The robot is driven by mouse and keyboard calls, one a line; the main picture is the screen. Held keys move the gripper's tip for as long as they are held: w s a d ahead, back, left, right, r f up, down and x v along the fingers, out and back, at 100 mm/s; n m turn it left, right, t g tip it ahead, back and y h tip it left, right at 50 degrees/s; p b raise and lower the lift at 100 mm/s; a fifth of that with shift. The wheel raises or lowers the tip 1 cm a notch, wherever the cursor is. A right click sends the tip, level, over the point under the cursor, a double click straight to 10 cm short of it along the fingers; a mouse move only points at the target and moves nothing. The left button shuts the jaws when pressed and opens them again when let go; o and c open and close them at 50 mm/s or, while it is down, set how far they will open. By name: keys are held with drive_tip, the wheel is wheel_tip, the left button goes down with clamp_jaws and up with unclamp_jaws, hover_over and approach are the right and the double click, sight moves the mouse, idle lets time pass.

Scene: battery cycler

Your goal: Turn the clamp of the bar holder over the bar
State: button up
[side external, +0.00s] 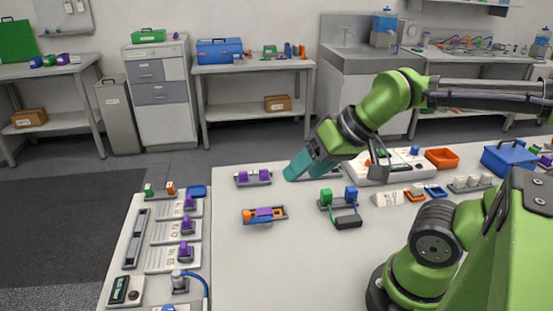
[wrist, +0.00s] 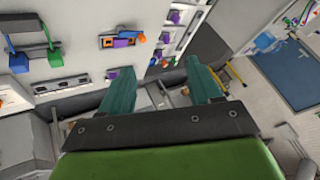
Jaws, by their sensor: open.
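A small dark holder (side external: 273,218) with an orange piece and a purple piece lies near the middle of the table, in front of my gripper in the side view. It also shows at the top of the wrist view (wrist: 107,42), with blue, orange and purple parts. It looks like the bar holder, but I cannot tell clamp from bar for certain. My gripper (side external: 303,166) has teal fingers, tilted down over the far part of the table. In the wrist view its fingers (wrist: 158,68) are wide apart with nothing held between them. The gripper is apart from this holder.
Labelled panels (side external: 174,232) line the left. The front middle is clear.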

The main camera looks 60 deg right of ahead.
drive_tip(key=shift+f, duration=0.15)
drive_tip(key=shift+c, duration=1.1)
drive_tip(key=n+g+h, duration=0.2)
drive_tip(key=n+g, duration=0.5)
drive_tip(key=n, duration=0.9)
hover_over(247, 212)
wheel_tip(247, 212, down, 4)
wheel_tip(247, 212, down, 16)
drive_tip(key=shift+f, duration=0.25)
clamp_jaws()
